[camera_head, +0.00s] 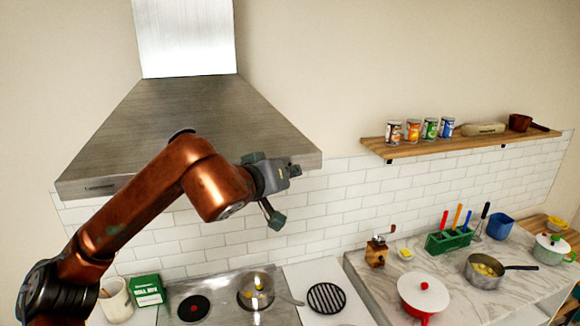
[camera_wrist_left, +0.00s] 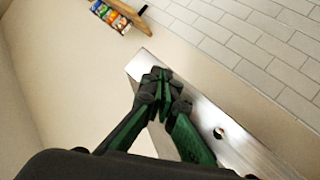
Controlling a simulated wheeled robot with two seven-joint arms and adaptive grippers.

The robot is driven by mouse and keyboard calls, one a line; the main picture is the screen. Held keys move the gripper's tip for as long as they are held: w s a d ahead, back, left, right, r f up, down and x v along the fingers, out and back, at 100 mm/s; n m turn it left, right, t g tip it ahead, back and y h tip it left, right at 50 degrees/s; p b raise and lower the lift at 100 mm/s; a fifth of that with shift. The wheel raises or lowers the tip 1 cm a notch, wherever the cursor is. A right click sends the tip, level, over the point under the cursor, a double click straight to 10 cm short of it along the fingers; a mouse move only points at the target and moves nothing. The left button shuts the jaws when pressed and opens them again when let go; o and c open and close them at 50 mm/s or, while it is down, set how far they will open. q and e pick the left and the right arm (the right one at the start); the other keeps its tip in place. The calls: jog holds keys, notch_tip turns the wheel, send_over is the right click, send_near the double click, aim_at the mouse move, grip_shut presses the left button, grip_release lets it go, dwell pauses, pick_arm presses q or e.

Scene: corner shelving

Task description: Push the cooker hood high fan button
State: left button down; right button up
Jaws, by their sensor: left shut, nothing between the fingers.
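The cooker hood (camera_head: 120,135) is a brushed-steel pyramid on the wall, with a pale chimney above. My left arm crosses in front of its lower front band. My left gripper (camera_head: 278,180) is near the hood's right front corner. In the left wrist view the gripper (camera_wrist_left: 160,78) is shut and empty, its tips over the end of the steel band (camera_wrist_left: 245,150). One small dark round spot (camera_wrist_left: 218,132), maybe a button or lamp, shows on that band. Contact cannot be told. The high fan button cannot be made out. My right gripper is out of view.
Below are a hob with a pan (camera_head: 256,292) and a green box (camera_head: 147,290). A wooden shelf (camera_head: 460,142) with several cans is on the wall to the right. The wall between hood and shelf is clear.

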pick_arm(q)
jog(key=shift+w, duration=0.1)
dwell(0.3)
jog(key=shift+w+a, duration=0.15)
jog(key=shift+w, duration=0.15)
jog(key=shift+w+p, duration=0.2)
jog(key=shift+p, duration=0.1)
dwell(0.3)
jog(key=shift+s, duration=0.65)
jog(key=s+d+b, duration=0.2)
jog(key=s, duration=0.3)
jog(key=shift+s, duration=0.35)
